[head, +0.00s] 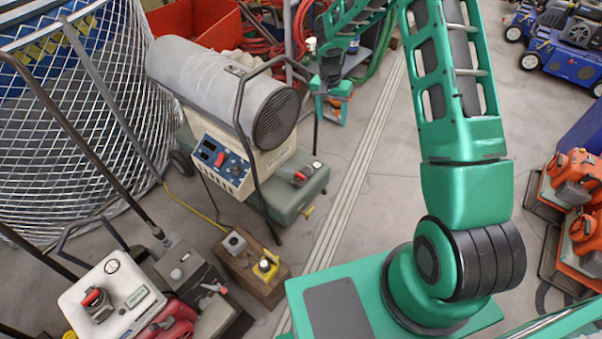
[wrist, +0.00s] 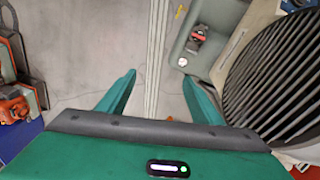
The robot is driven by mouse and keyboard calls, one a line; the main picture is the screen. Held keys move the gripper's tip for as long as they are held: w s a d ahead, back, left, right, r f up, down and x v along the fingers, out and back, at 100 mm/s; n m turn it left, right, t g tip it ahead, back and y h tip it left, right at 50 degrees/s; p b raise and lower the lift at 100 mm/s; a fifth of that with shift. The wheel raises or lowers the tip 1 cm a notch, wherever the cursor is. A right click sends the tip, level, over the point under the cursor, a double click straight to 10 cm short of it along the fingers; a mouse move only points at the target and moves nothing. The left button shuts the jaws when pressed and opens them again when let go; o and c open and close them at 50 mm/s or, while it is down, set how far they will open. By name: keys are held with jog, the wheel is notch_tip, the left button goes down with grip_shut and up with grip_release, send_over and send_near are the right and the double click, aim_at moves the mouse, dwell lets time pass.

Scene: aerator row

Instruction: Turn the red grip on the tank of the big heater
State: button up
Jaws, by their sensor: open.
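The big heater (head: 225,85) has a grey barrel with a dark round grille and stands left of centre in the head view. Its grey-green tank (head: 270,201) lies underneath, with the red grip (head: 300,177) on top at the right end. In the wrist view the tank (wrist: 213,25) is at upper right, with the red grip (wrist: 198,36) uncovered. My gripper (head: 332,117) is open and empty, behind and right of the heater in the head view. In the wrist view my gripper (wrist: 159,80) points at bare floor, with the red grip beyond its right finger, apart from it.
The heater's grille (wrist: 272,85) is close to my right finger in the wrist view. A black tubular handle (head: 243,125) frames the heater. A smaller white machine (head: 112,290) with a red knob stands at front left. Striped floor (head: 355,165) right of the tank is clear.

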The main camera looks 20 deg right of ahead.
jog(key=w+a+f+m, duration=0.1)
jog(key=w+a+f, duration=0.15)
jog(key=f, duration=0.35)
jog(key=w+a+f, duration=0.1)
jog(key=a+f, duration=0.2)
jog(key=f, duration=0.3)
jog(key=m+y, duration=0.1)
send_over(300, 174)
notch_tip(300, 174, down, 10)
notch_tip(300, 174, down, 11)
jog(key=shift+w+f, duration=0.1)
jog(key=shift+d, duration=0.1)
jog(key=c, duration=1.1)
